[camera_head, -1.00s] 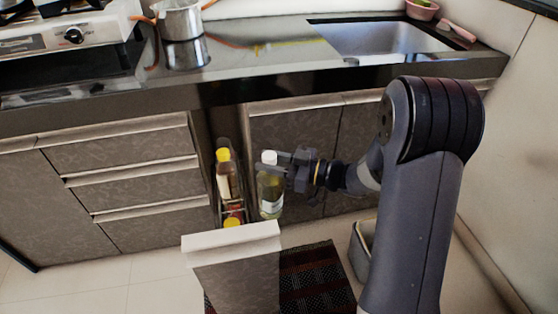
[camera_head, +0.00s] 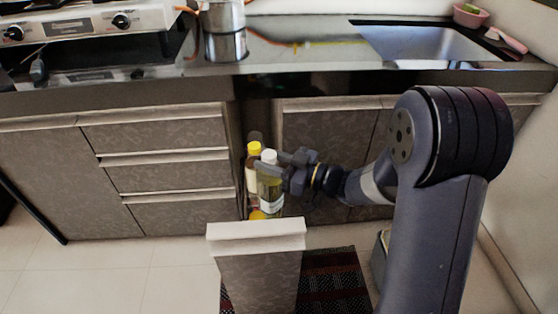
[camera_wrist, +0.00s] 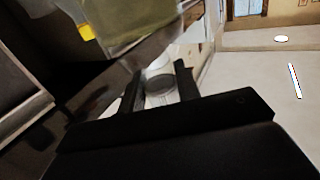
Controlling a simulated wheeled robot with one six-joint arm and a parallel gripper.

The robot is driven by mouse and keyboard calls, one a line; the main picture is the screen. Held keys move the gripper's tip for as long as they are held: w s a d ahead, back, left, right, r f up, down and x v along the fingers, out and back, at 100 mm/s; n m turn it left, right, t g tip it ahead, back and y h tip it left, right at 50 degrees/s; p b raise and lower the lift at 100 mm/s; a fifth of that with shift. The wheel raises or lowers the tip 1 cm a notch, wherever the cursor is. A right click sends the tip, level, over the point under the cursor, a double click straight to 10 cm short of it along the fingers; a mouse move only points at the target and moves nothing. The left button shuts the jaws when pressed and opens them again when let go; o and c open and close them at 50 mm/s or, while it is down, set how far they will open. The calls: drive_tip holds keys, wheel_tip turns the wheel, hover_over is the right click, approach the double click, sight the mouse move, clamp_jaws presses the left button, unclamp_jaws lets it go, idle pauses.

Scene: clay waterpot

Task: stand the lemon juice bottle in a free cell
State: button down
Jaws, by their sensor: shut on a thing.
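The lemon juice bottle (camera_head: 270,190) has a white cap, pale yellow-green contents and a white label. My gripper (camera_head: 270,161) is shut on it near the top and holds it about upright. It overlaps the narrow pull-out rack in the head view; whether its base is inside a cell or above one I cannot tell. In the wrist view a white round cap (camera_wrist: 159,78) shows between the two fingers. The rack's cells are mostly hidden behind the bottles and the front panel (camera_head: 256,236).
A yellow-capped bottle (camera_head: 252,172) stands in the rack just behind and left of the held one. Another yellow cap (camera_head: 257,214) shows near the front panel. Drawers (camera_head: 170,170) stand left, a cupboard door (camera_head: 330,135) right. The counter edge (camera_head: 330,85) overhangs behind.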

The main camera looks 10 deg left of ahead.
drive_tip(key=a+f+b, duration=0.3)
drive_tip(key=f+b, duration=0.1)
drive_tip(key=f, duration=0.1)
drive_tip(key=shift+s+a, duration=0.25)
drive_tip(key=shift+s, duration=0.2)
idle(0.4)
drive_tip(key=shift+f, duration=0.15)
idle(0.3)
drive_tip(key=c, duration=0.9)
unclamp_jaws()
drive_tip(key=shift+c, duration=0.2)
drive_tip(key=p+v, duration=0.2)
drive_tip(key=v, duration=0.9)
